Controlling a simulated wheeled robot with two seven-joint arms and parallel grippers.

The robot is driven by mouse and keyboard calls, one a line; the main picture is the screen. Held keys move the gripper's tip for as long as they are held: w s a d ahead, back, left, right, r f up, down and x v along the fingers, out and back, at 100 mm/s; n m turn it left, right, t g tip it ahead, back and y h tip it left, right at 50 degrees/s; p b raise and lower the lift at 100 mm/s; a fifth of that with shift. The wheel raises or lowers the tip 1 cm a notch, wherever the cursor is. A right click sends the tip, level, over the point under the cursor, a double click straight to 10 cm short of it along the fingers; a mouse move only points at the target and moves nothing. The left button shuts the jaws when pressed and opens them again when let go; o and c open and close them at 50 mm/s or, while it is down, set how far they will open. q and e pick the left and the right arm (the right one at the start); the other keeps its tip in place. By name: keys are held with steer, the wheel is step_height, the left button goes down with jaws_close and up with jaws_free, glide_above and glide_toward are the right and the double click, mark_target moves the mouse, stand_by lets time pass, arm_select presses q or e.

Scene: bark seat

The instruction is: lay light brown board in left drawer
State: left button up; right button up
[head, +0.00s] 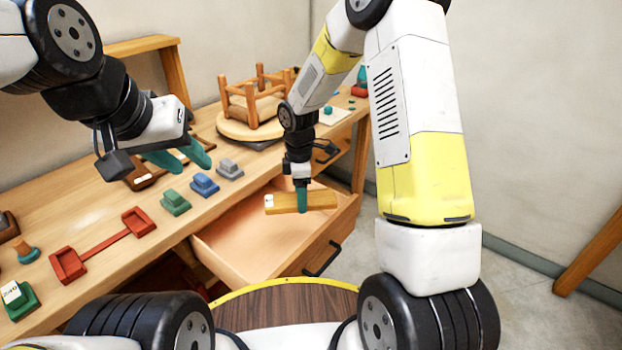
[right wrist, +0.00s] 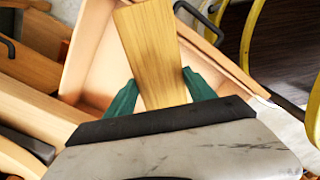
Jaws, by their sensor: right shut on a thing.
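The light brown board (head: 318,201) is a short flat wooden piece with a pale patch at its left end. My right gripper (head: 302,200) is shut on it and holds it over the open drawer (head: 240,245). In the right wrist view the board (right wrist: 152,50) lies between the green fingers of my right gripper (right wrist: 160,95), with the drawer's pale inside (right wrist: 95,60) behind it. How far the board is above the drawer floor is hard to tell. My left gripper (head: 185,158), with two green fingers apart and nothing between them, is over the workbench.
The workbench (head: 100,215) carries a red double-ended holder (head: 105,245), green (head: 175,203), blue (head: 205,184) and grey (head: 229,169) blocks, and an upturned stool (head: 255,100) on a round turntable. The drawer has a black handle (head: 322,260) at its front.

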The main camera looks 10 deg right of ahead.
steer(key=a+f+n, duration=0.4)
steer(key=f+n, duration=0.1)
steer(key=n, duration=0.4)
glide_above(286, 248)
step_height(286, 248, down, 7)
steer(key=shift+w+f, duration=0.1)
steer(key=shift+f, duration=3.2)
steer(key=shift+f, duration=0.35)
steer(key=o, duration=1.9)
steer(key=shift+r, duration=0.1)
step_height(286, 248, up, 7)
